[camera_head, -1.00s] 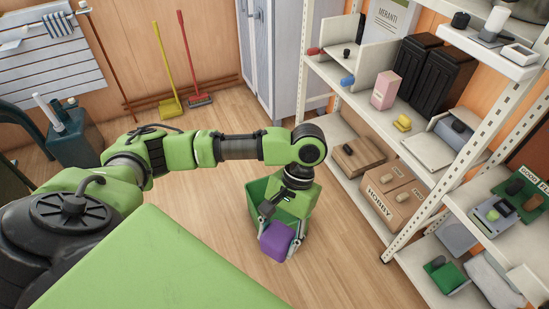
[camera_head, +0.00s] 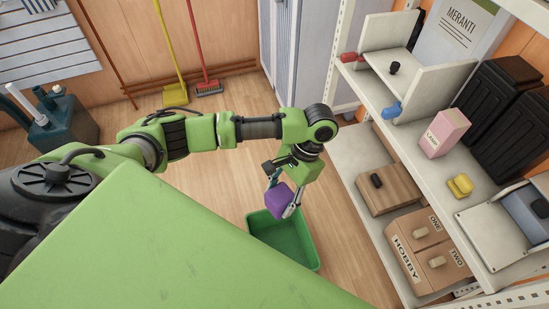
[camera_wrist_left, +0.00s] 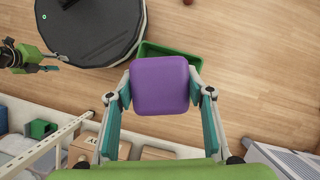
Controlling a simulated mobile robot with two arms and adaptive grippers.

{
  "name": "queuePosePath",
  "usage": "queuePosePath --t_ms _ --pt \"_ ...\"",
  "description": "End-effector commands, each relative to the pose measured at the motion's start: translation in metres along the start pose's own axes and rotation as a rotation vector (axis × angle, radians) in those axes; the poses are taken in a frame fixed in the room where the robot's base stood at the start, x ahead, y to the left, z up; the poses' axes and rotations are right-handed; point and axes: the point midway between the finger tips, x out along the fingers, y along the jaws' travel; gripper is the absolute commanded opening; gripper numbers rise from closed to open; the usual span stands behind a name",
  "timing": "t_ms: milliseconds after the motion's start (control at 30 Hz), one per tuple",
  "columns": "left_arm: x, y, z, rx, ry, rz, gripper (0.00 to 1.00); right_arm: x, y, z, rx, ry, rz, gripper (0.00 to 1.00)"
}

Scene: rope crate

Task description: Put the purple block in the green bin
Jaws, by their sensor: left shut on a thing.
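The purple block (camera_head: 279,201) is held between the two fingers of my left gripper (camera_head: 282,197), up in the air. In the left wrist view the purple block (camera_wrist_left: 160,84) sits between the fingertips of my left gripper (camera_wrist_left: 160,96). The green bin (camera_head: 302,232) stands on the floor below, open at the top. The block overlaps its far rim in the head view. In the left wrist view the block hides much of the green bin (camera_wrist_left: 150,50). My right gripper (camera_wrist_left: 48,57) shows small at the left edge there; its opening is unclear.
A white shelf unit (camera_head: 362,181) with cardboard boxes (camera_head: 425,250) stands right of the bin. A yellow broom (camera_head: 176,97) and a red broom (camera_head: 208,88) lean at the back wall. The wooden floor (camera_head: 225,185) around the bin is mostly clear.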

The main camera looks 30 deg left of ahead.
Motion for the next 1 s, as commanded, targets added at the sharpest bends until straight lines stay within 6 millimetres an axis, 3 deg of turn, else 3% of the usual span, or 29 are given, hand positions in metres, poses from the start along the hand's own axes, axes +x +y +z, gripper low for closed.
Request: queuePosePath --t_ms 33,500,800,1000 --pt "0.02 -0.001 -0.015 0.061 -0.004 -0.024 0.18 0.008 0.001 -0.008 0.001 0.007 0.002 0.4" --pt "0.138 -0.044 -0.105 0.754 -0.002 -0.311 0.18 0.005 0.004 -0.081 0.012 0.052 0.006 0.4" --pt "0.217 -0.072 -0.146 1.268 0.0 -0.524 0.18 -0.011 0.007 -0.119 0.018 0.082 0.01 0.4" --pt "0.257 -0.086 -0.163 1.569 0.001 -0.651 0.18 -0.026 0.008 -0.135 0.021 0.097 0.012 0.4"
